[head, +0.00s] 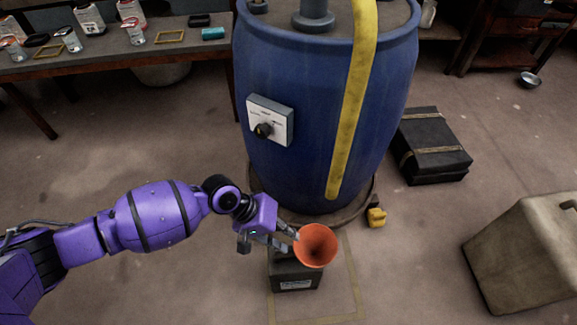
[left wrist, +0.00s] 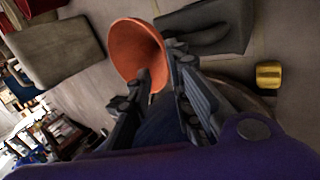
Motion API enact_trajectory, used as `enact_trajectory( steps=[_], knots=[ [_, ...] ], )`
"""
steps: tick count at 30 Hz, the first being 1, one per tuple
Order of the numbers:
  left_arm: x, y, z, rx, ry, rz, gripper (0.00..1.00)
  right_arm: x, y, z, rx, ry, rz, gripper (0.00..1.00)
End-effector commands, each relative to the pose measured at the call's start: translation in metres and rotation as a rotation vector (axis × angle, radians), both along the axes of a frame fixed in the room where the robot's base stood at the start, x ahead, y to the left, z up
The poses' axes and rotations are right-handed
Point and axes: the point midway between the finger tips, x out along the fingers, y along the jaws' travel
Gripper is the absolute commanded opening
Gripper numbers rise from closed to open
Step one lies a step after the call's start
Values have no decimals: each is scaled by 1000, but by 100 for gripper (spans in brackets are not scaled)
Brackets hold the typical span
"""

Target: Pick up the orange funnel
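The orange funnel (head: 316,246) is in front of the blue vat in the head view, its wide mouth turned up toward the camera. It overhangs the right side of a small dark box (head: 296,275). My left gripper (head: 289,240) reaches it from the left. In the left wrist view the funnel (left wrist: 136,50) is at the tips of the left gripper (left wrist: 161,66), its narrow part between the two fingers, which look closed on it. The stem is mostly hidden by the fingers. I cannot tell if the funnel touches the box. My right gripper is not in view.
The blue vat (head: 310,160) with a yellow strip (head: 348,120) and a dial panel (head: 270,121) stands just behind. A yellow object (head: 376,217), a black case (head: 432,146) and a beige container (head: 525,250) are to the right. A bench (head: 120,56) is back left.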

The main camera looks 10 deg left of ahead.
Motion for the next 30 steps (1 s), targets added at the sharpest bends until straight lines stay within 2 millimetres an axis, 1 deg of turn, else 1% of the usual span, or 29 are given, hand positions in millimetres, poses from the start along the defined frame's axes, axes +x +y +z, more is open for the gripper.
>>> enact_trajectory(
  steps=[1, 6, 11, 18, 21, 26, 27, 30],
  knots=[
    [8, -5, 2, -2, -6, 5, 19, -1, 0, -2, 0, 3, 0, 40],
    [8, -15, -15, -2, -3, 8, 19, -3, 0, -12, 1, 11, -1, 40],
    [9, -23, -25, -3, -7, 7, 19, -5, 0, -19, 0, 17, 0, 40],
    [9, -42, -57, -2, -6, 6, 19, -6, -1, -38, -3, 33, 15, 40],
    [10, -45, -61, -2, -7, 7, 19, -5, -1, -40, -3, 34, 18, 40],
    [11, -46, -59, -2, -10, 7, 19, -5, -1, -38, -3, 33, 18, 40],
    [11, -46, -59, -2, -10, 7, 18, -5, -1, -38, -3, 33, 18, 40],
    [11, -46, -59, -2, -10, 7, 5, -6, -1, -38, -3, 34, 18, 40]
  ],
)
